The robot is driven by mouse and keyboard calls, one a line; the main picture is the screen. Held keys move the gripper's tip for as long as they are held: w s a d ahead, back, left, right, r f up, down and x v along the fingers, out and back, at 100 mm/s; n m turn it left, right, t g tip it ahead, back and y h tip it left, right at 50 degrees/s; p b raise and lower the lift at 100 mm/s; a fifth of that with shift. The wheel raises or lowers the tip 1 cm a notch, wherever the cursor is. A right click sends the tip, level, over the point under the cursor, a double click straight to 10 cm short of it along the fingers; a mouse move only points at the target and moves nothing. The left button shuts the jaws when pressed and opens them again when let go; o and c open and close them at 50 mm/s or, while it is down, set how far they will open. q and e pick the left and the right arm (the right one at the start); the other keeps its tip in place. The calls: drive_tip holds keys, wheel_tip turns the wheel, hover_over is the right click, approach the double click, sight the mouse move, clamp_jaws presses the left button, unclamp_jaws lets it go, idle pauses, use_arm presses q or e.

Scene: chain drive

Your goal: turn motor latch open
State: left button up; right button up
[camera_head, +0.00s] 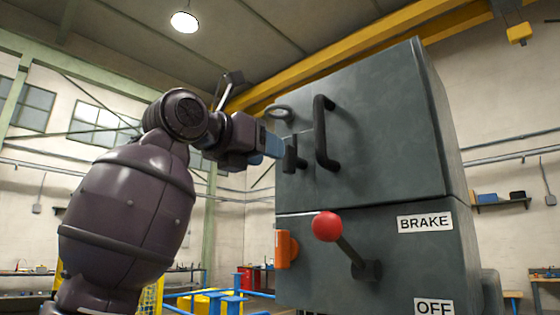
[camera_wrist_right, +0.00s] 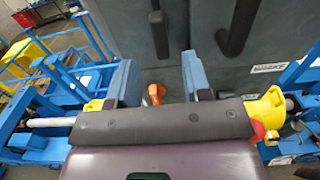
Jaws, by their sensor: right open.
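A dark latch handle (camera_head: 290,155) sticks out from the left edge of the upper part of a grey-green cabinet (camera_head: 385,130). It looks like the motor latch, but no label shows on it. My right gripper (camera_head: 270,144) is beside this handle with its blue fingers pointing at it. In the right wrist view the fingers (camera_wrist_right: 158,68) are open and apart, and the dark handle (camera_wrist_right: 158,30) shows in line with the gap between them. I cannot tell whether they touch it. My left gripper is not in view.
A long black handle (camera_head: 322,132) stands just right of the latch handle, and a dark ring (camera_head: 280,112) is above. Below are an orange block (camera_head: 285,248) and a red-knobbed lever (camera_head: 327,226) near a BRAKE label (camera_head: 425,222). Blue frames (camera_wrist_right: 60,80) stand nearby.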

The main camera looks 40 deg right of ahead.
drive_tip(key=shift+s+a, duration=0.2)
drive_tip(key=shift+a, duration=1.85)
